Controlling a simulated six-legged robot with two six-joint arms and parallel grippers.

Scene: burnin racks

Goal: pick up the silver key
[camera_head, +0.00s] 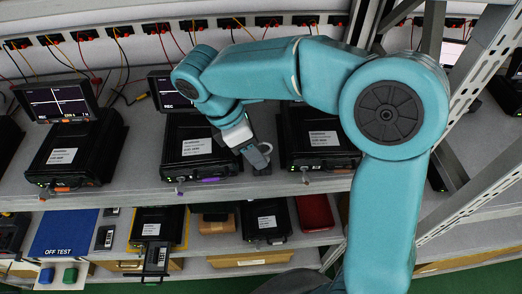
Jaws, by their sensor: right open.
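My right gripper (258,158) reaches in from the right on a teal arm. Its grey jaws hang over the upper shelf, in the gap between two black units, and are open. I cannot make out anything held between them. A small pale piece (305,177) shows at the front edge of the right-hand black unit (318,143), to the right of the jaws. It is too small to tell whether it is the silver key. Another small piece (180,191) sits at the front of the middle black unit (196,146). My left gripper is not in view.
Another black unit (72,153) with a small screen (58,103) stands at the left of the upper shelf (140,190). Wires hang from sockets behind. The lower shelf holds more black units (264,221), a red case (315,213) and a blue panel (64,232). A slanted perforated post (480,195) stands right.

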